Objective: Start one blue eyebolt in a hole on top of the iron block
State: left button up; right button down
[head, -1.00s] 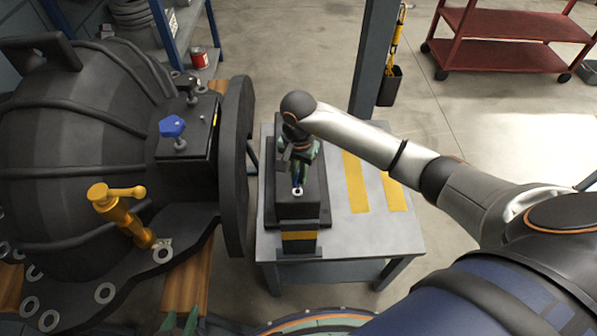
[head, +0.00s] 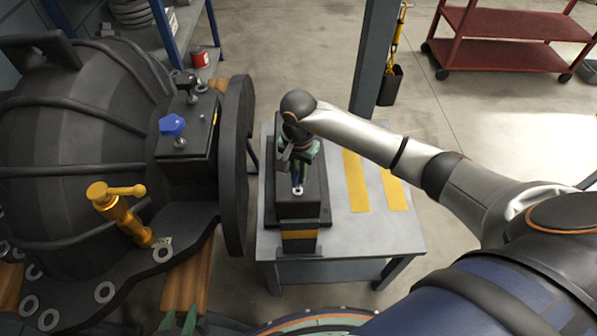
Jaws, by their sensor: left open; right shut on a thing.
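The dark iron block (head: 299,210) with a yellow band stands on the grey table at the centre of the head view. A pale ring (head: 298,190) marks a hole on its top. My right gripper (head: 298,172) points down just over that ring. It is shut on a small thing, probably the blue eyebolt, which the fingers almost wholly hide. Whether its tip is in the hole cannot be seen. My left gripper (head: 178,322) shows only as green fingertips at the bottom edge, apart from the block, and is open.
A large black ribbed casing (head: 60,140) with a flange fills the left. A blue post (head: 372,60) stands behind.

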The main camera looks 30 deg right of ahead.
jog(key=shift+f+b, duration=0.7)
jog(key=shift+f, duration=0.15)
dwell(0.3)
